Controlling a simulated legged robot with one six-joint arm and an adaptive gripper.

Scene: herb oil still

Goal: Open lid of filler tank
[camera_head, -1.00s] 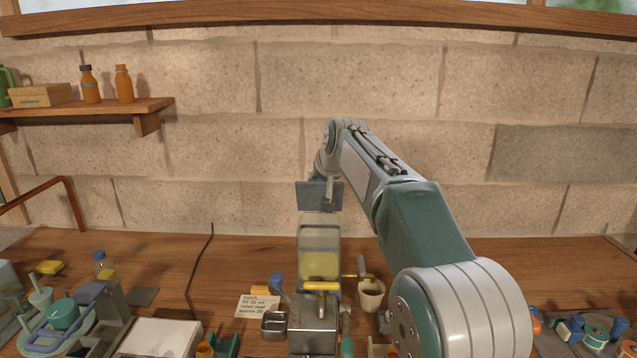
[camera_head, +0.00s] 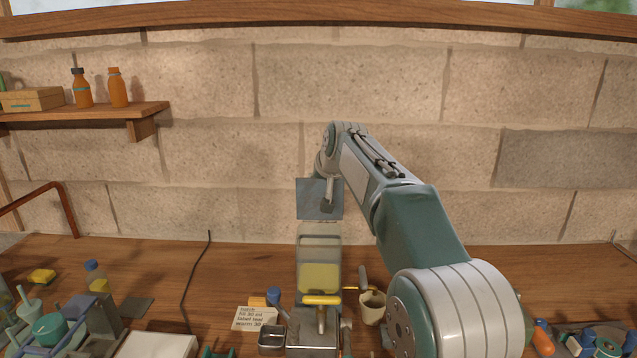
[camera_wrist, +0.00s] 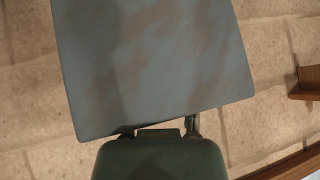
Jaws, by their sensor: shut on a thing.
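The filler tank (camera_head: 320,262) is a clear upright box with yellow liquid in its lower part, at the middle of the head view. Its lid (camera_head: 308,192) is a blue-grey square plate, raised above the tank's open top with its broad face turned toward the head camera. My gripper (camera_head: 327,204) is at the lid, shut on it. In the wrist view the lid (camera_wrist: 155,60) fills the upper middle, and my gripper (camera_wrist: 160,132) meets its lower edge. The exact finger contact is mostly hidden there.
A yellow tap handle (camera_head: 322,300) sits below the tank. A cream cup (camera_head: 372,308) stands to the right, and a metal tray (camera_head: 271,340) and a note card (camera_head: 254,319) to the left. The stone wall (camera_head: 220,185) is behind. Bench space behind the card is mostly clear.

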